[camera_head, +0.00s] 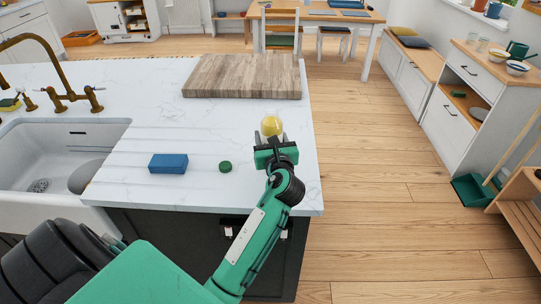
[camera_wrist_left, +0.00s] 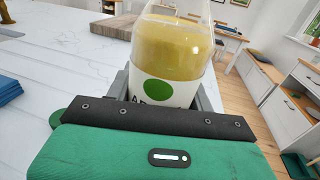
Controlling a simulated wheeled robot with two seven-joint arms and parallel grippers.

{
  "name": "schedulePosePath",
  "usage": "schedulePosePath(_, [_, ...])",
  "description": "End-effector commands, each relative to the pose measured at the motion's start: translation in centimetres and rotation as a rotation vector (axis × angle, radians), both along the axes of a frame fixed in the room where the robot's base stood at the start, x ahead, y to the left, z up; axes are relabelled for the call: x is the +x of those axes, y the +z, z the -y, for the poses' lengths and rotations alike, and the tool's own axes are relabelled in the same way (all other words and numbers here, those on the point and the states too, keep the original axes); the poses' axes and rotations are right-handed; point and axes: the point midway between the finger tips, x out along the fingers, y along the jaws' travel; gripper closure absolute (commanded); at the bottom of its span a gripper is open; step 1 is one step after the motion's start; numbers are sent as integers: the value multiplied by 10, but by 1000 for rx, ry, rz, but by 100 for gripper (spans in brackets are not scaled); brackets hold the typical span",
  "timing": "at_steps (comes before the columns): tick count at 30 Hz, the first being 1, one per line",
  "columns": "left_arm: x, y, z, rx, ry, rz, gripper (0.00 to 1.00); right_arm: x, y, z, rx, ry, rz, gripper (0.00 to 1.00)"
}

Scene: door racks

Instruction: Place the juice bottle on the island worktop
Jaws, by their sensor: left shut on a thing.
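The juice bottle (camera_head: 271,125) holds yellow juice and looks upright over the right end of the white marble island worktop (camera_head: 140,112). It also shows in the left wrist view (camera_wrist_left: 172,45), with a white label and a green dot. My left gripper (camera_head: 272,148) is shut on the bottle, with grey fingers on both sides of it in the left wrist view (camera_wrist_left: 162,98). The bottle's base is hidden behind the gripper, so I cannot tell whether it touches the worktop. My right gripper is not in view.
A blue block (camera_head: 168,163) and a small green disc (camera_head: 225,167) lie left of the gripper. A wooden board (camera_head: 243,77) lies behind the bottle. A sink (camera_head: 50,160) with a brass tap (camera_head: 45,60) is at left. The worktop's right edge is close to the bottle.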

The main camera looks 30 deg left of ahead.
Motion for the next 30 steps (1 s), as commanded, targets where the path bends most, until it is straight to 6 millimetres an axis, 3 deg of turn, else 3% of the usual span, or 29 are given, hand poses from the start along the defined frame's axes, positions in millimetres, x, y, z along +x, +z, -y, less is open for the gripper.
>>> schedulePosePath(15, [0, -60, 0, 2, -1, 1, 81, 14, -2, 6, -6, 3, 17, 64])
schedulePosePath(27, [0, -65, 0, 1, -2, 1, 81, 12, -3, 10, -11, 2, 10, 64])
schedulePosePath(28, [0, -65, 0, 1, -1, 0, 41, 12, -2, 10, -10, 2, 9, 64])
schedulePosePath(30, [0, -65, 0, 1, -1, 1, 27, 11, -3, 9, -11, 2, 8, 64])
